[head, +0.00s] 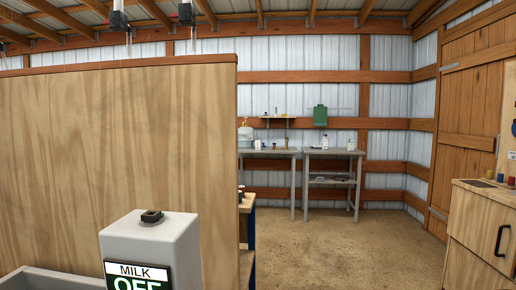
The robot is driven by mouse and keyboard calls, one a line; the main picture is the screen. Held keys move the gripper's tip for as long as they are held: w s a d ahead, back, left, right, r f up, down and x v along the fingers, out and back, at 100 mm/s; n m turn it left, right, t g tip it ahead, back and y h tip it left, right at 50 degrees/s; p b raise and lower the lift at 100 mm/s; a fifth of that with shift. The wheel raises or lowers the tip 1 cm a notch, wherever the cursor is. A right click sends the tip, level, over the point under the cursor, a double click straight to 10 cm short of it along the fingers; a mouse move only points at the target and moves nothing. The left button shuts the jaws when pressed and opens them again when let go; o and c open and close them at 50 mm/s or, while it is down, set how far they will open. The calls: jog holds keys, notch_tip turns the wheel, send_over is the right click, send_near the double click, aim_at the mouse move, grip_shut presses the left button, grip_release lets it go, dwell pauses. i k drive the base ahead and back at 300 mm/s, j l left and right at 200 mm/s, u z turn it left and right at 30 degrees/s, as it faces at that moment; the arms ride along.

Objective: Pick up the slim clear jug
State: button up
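No slim clear jug can be made out for certain. A pale, translucent container (245,134) stands at the left end of the far bench, partly cut off by the wooden partition; it is too small to tell whether it is the jug. A small white bottle (325,141) stands on the right-hand far bench. My gripper is not in view.
A tall wooden partition (120,150) blocks the left side. In front of it is a grey box with a "MILK OFF" display (150,248). Far metal benches (330,152) line the back wall. A wooden cabinet (485,230) stands at right. The floor (340,240) between is clear.

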aim_at(258, 143)
jog(key=i+l+z, duration=0.15)
jog(key=i, duration=0.25)
jog(key=i+l+z, duration=0.15)
jog(key=i+l, duration=0.15)
jog(key=i+l+z, duration=0.15)
jog(key=i, duration=0.4)
jog(key=i+l+u, duration=0.1)
jog(key=i+u, duration=0.15)
jog(key=i, duration=1.35)
jog(key=i+l+u, duration=0.1)
jog(key=i, duration=1.55)
jog(key=i+u, duration=0.1)
jog(key=i, duration=1.55)
